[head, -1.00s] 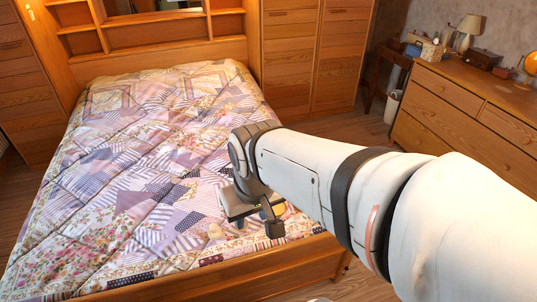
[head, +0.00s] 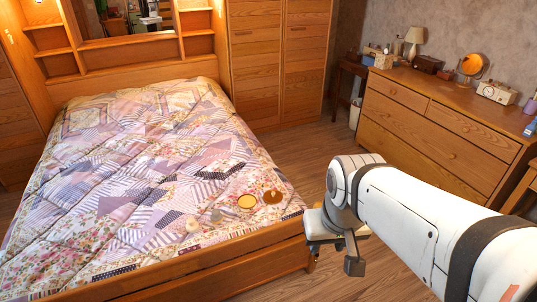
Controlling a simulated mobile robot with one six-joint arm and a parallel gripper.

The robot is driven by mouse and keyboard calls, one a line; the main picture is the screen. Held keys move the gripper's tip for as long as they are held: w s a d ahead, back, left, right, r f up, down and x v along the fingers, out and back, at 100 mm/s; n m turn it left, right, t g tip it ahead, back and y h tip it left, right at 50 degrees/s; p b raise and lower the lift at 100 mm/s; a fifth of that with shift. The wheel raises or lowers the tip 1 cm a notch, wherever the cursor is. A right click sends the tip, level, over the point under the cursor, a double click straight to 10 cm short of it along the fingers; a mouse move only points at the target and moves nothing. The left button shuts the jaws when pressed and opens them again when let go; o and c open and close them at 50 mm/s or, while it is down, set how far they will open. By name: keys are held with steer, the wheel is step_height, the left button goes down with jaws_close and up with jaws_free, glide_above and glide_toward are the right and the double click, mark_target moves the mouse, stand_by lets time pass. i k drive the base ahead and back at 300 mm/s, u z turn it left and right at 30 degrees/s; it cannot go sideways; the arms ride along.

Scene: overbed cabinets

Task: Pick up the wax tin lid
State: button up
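Several small items lie on the patchwork quilt near the bed's foot-end right corner. One is a round yellow disc with a darker rim (head: 247,202), which looks like a wax tin. Beside it on the right is a round orange-brown piece (head: 272,196). I cannot tell for sure which is the wax tin lid. My gripper (head: 338,250) hangs to the right of these items, past the bed's corner, apart from them. Its fingers point down and are partly hidden by its own body, so its opening does not show.
Two small pale items (head: 193,225) lie left of the discs on the quilt. The wooden footboard (head: 200,265) runs along the bed's near edge. A dresser (head: 430,125) with a lamp and boxes stands at right. Wood floor (head: 300,160) lies open between.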

mark_target(273, 197)
steer(key=z, duration=0.15)
steer(key=i, duration=1.05)
steer(key=u, duration=0.2)
steer(key=k, duration=0.65)
steer(key=u, duration=0.2)
steer(key=i, duration=0.75)
steer(key=u, duration=0.65)
